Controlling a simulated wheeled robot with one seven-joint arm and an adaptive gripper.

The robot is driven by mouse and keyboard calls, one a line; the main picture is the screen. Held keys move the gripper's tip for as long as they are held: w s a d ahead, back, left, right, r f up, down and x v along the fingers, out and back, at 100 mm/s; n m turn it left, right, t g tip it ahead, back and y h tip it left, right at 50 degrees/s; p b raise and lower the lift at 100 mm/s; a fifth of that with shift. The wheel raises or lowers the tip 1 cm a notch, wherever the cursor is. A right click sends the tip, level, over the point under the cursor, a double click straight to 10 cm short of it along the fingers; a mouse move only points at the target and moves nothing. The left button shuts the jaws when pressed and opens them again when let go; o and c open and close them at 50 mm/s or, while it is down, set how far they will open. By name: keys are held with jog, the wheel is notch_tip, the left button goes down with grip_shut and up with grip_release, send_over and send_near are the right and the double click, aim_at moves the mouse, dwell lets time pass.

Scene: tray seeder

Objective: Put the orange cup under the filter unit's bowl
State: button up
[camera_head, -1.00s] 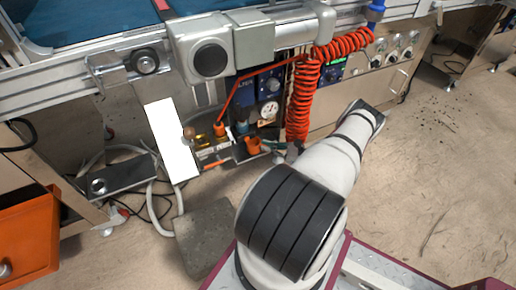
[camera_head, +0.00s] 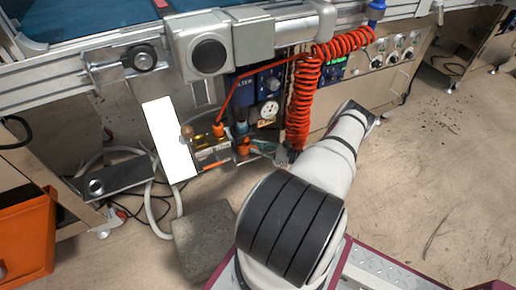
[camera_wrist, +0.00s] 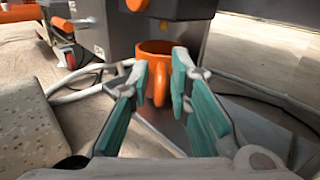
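The orange cup (camera_wrist: 154,47) is upright in the wrist view, with its handle toward me. My gripper (camera_wrist: 161,72) has its teal fingers closed on either side of that handle. In the head view the cup (camera_head: 243,147) is small and partly hidden, just left of my gripper (camera_head: 263,147). The blue-fronted filter unit (camera_head: 257,86) stands above it, with a dark bowl (camera_head: 241,128) just over the cup. In the wrist view, an orange part (camera_wrist: 137,5) hangs above the cup, slightly left. I cannot tell whether the cup touches the surface below.
A grey box (camera_wrist: 118,32) stands close behind the cup. A coiled red hose (camera_head: 303,105) hangs right of the filter unit, near my arm. A white panel (camera_head: 170,140) and a stone block (camera_head: 203,240) are to the left. Open floor (camera_head: 430,200) lies at right.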

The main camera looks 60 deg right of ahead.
jog(key=shift+r, duration=0.1)
jog(key=shift+s+d, duration=0.1)
jog(key=shift+s, duration=0.15)
jog(key=p+v, duration=0.1)
jog(key=v, duration=1)
jog(key=shift+s+p, duration=0.25)
jog(key=shift+p, duration=0.05)
